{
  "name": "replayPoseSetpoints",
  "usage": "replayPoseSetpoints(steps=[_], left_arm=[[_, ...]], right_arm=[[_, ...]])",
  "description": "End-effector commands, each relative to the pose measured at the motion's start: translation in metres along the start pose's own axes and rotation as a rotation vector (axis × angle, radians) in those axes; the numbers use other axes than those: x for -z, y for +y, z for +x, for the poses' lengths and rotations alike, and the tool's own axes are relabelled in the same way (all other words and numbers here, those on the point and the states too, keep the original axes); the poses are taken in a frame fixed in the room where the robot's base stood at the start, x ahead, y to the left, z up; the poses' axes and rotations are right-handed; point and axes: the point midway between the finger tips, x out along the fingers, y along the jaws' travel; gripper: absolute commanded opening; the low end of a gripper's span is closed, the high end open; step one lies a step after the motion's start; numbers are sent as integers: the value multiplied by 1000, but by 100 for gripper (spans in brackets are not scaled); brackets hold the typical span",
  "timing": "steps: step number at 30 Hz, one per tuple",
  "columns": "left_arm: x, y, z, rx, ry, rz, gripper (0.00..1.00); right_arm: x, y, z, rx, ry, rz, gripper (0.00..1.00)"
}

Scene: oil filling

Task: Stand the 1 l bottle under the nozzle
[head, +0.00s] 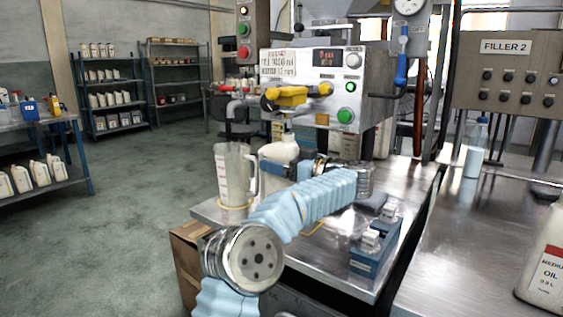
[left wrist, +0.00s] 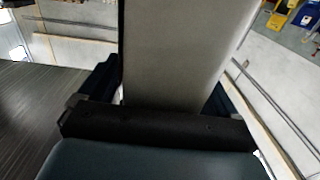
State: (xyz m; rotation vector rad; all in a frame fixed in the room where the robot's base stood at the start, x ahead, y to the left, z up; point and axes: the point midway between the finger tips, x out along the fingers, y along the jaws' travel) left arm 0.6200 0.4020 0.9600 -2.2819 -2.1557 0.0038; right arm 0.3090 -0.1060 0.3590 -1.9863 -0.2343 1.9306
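A white bottle (head: 279,152) stands at the filling machine, just below its yellow-handled valve and nozzle (head: 288,126). It looks roughly upright. My left gripper (head: 284,170) is around its body, with a blue finger across the front; the arm hides the bottle's base, so I cannot tell what it rests on. In the left wrist view the pale bottle (left wrist: 180,55) fills the gap between the dark fingers of my left gripper (left wrist: 160,95), which look shut on it. My right gripper is not in view.
A clear measuring jug (head: 232,175) stands close left of the bottle. A blue fixture with metal clamps (head: 375,255) sits on the steel bench (head: 325,262) at front right. Another oil bottle (head: 546,268) stands at far right. Shelves of bottles line the left, with open floor between.

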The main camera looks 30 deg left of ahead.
Motion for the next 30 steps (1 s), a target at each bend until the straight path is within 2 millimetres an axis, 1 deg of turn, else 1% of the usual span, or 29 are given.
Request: replayPoseSetpoints(steps=[9, 11, 13, 17, 21, 24, 27, 30], left_arm=[[0, 0, -1, 0, 0, 0, 99], [0, 0, -4, -1, 0, 0, 99], [-1, 1, -11, -2, 0, 0, 99], [-1, 1, -36, -4, -1, 0, 99], [-1, 1, -73, -5, 0, 0, 99], [-1, 1, -96, -3, 1, 0, 99], [0, 0, -115, -2, 0, 1, 99], [0, 1, -129, -2, 0, 0, 99]], right_arm=[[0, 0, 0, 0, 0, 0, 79], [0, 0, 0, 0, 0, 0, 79], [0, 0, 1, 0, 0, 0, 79], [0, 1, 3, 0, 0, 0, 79], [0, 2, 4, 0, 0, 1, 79], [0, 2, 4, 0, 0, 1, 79], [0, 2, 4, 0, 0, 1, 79], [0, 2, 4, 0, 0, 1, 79]])
